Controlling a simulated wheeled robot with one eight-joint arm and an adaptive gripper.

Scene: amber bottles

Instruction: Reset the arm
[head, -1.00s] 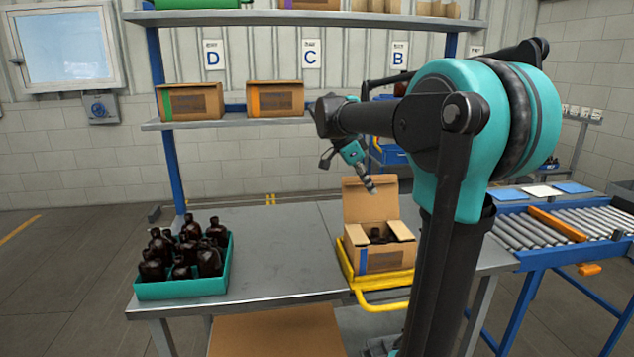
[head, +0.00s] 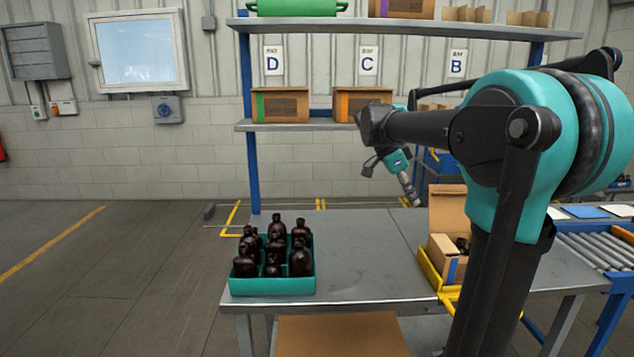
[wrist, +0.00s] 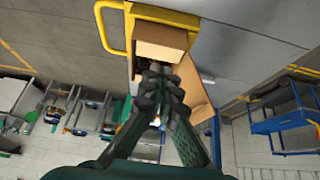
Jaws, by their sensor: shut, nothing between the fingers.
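My arm stands at the right of the head view, with my gripper (head: 411,190) at its end, pointing down above the back of the grey table (head: 350,262). In the wrist view my gripper (wrist: 160,82) has its fingers together, with nothing between them. Beyond the fingertips, the wrist view shows an open cardboard box (wrist: 160,40). In the head view this box (head: 442,246) stands right of my gripper, partly hidden by my arm, with a dark bottle (head: 462,245) inside.
A teal crate (head: 272,286) of several amber bottles stands at the table's left. The box sits in a yellow tray (head: 432,275). A shelf (head: 300,126) with cartons is behind. A roller conveyor (head: 600,245) is at right. The table's middle is clear.

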